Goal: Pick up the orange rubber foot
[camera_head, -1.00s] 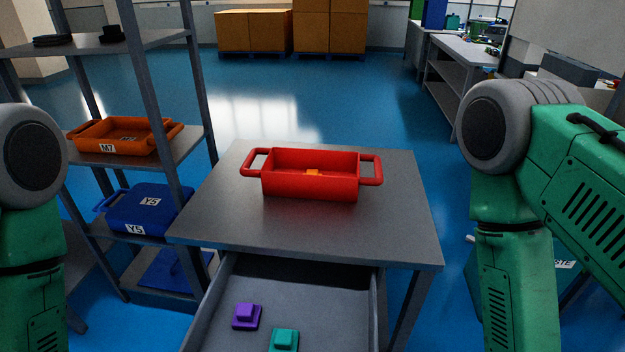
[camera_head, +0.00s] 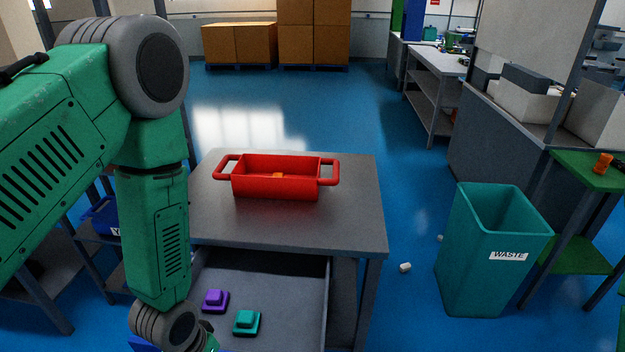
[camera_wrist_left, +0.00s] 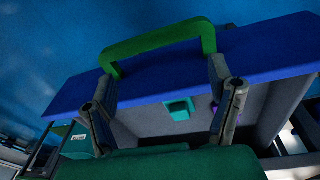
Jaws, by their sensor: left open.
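A small orange piece (camera_head: 277,176) shows inside the red bin on the table; its shape is mostly hidden by the bin wall. Another small orange object (camera_head: 603,163) stands on the green table at the far right. I cannot tell which is the rubber foot. My left gripper is mostly cut off at the bottom of the head view. In the left wrist view the left gripper (camera_wrist_left: 165,105) is open, its fingers near the ends of a green handle (camera_wrist_left: 160,42) on a blue panel (camera_wrist_left: 160,82). I cannot tell whether they touch. My right gripper is out of view.
The red bin (camera_head: 275,188) stands on the grey table (camera_head: 355,215). The open drawer (camera_head: 300,290) below holds a purple piece (camera_head: 215,300) and a teal piece (camera_head: 246,322). A teal waste bin (camera_head: 480,270) stands right of the table. Small pale bits lie on the floor between.

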